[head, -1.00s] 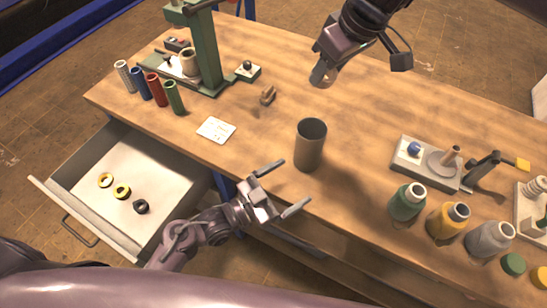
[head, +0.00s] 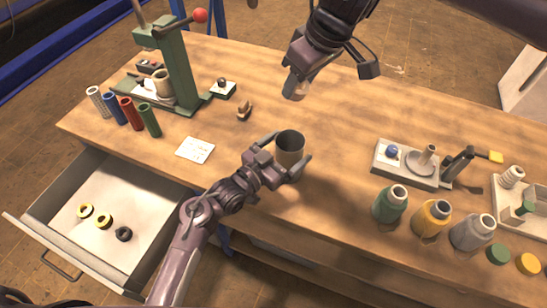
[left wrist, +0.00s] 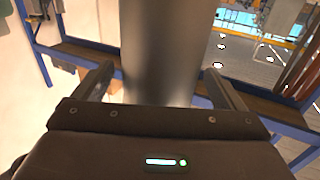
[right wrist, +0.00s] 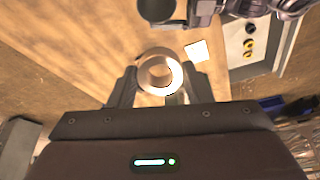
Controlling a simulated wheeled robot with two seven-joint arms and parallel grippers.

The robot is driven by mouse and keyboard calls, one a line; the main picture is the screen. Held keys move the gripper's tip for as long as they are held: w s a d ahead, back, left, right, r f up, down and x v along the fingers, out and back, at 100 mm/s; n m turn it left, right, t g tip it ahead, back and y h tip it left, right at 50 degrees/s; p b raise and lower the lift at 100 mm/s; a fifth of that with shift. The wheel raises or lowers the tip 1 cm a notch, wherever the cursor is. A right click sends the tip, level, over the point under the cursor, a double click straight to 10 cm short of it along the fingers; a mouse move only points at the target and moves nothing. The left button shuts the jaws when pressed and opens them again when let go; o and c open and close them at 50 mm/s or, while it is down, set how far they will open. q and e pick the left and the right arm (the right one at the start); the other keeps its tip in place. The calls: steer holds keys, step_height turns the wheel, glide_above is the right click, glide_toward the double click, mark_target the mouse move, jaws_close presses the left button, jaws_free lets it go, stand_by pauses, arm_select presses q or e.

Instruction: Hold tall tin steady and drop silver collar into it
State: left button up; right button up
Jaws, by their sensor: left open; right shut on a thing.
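The tall tin (head: 290,157), a grey open-topped cylinder, stands upright near the bench's front edge. My left gripper (head: 287,150) is open, with one finger on each side of the tin. In the left wrist view the tin (left wrist: 160,50) stands between the two fingers, with a gap showing on each side. My right gripper (head: 295,88) is shut on the silver collar (right wrist: 149,73), a short shiny ring, and holds it above the bench behind the tin. In the right wrist view the tin's mouth (right wrist: 157,10) shows at the top edge, apart from the collar.
A green press (head: 178,65) and several coloured tubes (head: 130,113) stand at the left. An open drawer (head: 75,225) holds rings. A white card (head: 195,150) lies left of the tin. A grey fixture (head: 405,165) and several bottles (head: 432,218) stand at the right.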

arm_select(q)
steer(key=shift+w+d, duration=0.4)
steer(key=shift+w, duration=0.05)
steer(key=c, duration=1.1)
arm_select(e)
step_height(320, 180, down, 13)
stand_by(0.9)
steer(key=o, duration=1.2)
steer(key=v, duration=1.2)
